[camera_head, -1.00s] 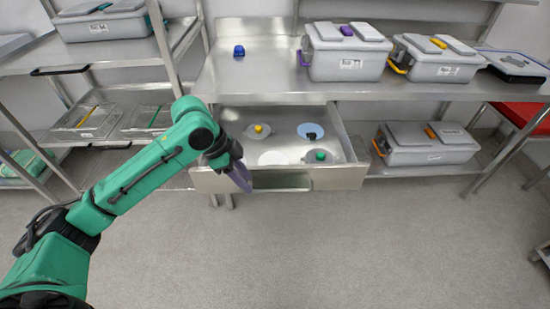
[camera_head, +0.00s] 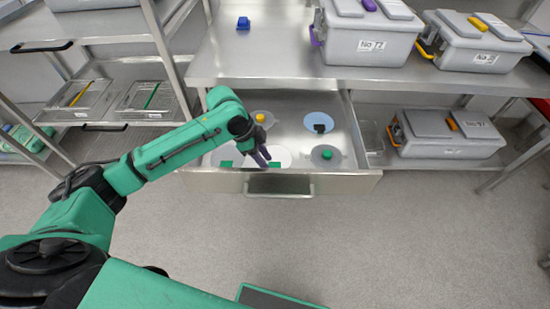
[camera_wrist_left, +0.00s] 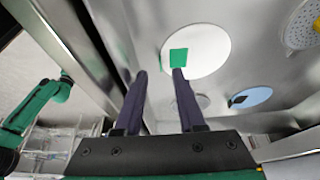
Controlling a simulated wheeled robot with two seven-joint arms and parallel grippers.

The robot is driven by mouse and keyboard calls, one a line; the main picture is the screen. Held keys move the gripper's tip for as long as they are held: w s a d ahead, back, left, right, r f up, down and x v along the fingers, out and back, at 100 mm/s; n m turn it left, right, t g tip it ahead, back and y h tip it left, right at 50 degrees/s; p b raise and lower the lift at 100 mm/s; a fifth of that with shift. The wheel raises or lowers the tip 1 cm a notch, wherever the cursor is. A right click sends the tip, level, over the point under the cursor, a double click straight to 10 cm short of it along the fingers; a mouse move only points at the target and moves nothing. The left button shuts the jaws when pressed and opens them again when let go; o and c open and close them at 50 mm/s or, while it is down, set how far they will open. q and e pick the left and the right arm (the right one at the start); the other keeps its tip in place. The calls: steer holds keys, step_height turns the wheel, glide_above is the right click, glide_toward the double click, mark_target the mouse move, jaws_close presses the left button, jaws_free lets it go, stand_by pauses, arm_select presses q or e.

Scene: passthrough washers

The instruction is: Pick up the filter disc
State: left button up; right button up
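Several round discs lie in the open drawer; I cannot tell for certain which is the filter disc. A white disc (camera_head: 282,155) with a green tab is beside my left gripper (camera_head: 264,161). In the left wrist view the white disc (camera_wrist_left: 208,45) lies beyond the fingertips, its green square near the right finger. The left gripper (camera_wrist_left: 159,74) is open and empty, above the drawer. The right gripper is out of view.
The drawer's front wall (camera_head: 340,183) faces the clear floor (camera_head: 400,220). A steel worktop (camera_head: 270,65) overhangs the drawer's back. Lidded grey bins (camera_head: 365,40) stand on it, with a blue object (camera_head: 243,23). Another bin (camera_head: 445,135) is on the lower right shelf.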

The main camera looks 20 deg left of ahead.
mark_target(275, 157)
arm_select(q)
steer(key=x, duration=0.4)
jaws_close()
steer(key=shift+r, duration=0.15)
